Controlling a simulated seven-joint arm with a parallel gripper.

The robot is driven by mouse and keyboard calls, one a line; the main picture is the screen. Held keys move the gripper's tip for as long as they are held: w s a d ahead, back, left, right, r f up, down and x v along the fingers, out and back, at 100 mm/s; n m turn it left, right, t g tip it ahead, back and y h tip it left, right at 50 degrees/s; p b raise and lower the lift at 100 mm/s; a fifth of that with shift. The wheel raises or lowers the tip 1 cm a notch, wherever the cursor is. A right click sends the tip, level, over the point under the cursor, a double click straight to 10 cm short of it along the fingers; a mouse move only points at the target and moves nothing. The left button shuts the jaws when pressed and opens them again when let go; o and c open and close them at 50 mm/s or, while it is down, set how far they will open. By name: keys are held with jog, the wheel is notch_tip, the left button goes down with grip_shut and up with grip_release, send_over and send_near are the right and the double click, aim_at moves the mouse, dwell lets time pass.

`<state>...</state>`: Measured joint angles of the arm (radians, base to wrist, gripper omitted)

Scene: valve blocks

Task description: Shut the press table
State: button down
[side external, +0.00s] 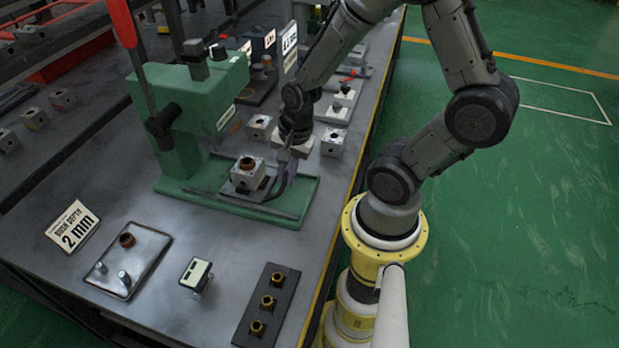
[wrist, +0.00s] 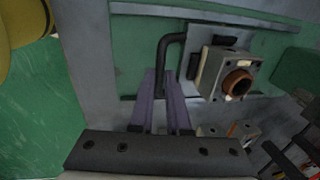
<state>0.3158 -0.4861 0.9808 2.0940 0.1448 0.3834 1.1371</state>
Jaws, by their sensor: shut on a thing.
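The green press (side external: 178,110) stands on the bench with its sliding table (side external: 226,188), a grey metal plate, out in front on the green base. A grey valve block (side external: 240,182) with a brown bushing sits on the table; the block also shows in the wrist view (wrist: 209,75). A black bent handle (wrist: 172,40) joins the plate's side. My gripper (side external: 284,168) is at this handle, low over the base. In the wrist view its purple fingers (wrist: 163,77) are shut on the handle's end, and the fingers hide part of it.
The red press lever (side external: 123,25) rises at the left. Several grey blocks (side external: 332,143) stand behind my gripper. In front lie a tray (side external: 150,247), a small display gauge (side external: 196,274), a black rack of brass bushings (side external: 268,312) and a "2 mm" sign (side external: 73,225).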

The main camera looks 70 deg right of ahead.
aim_at(256, 166)
jog(key=w, duration=0.7)
jog(key=shift+w, duration=0.35)
jog(key=shift+w+r, duration=0.1)
jog(key=c, duration=1)
grip_release()
jog(key=shift+o, duration=0.6)
notch_tip(256, 166, up, 14)
jog(key=s, duration=0.2)
jog(key=shift+s+f, duration=0.25)
jog(key=shift+s, duration=0.1)
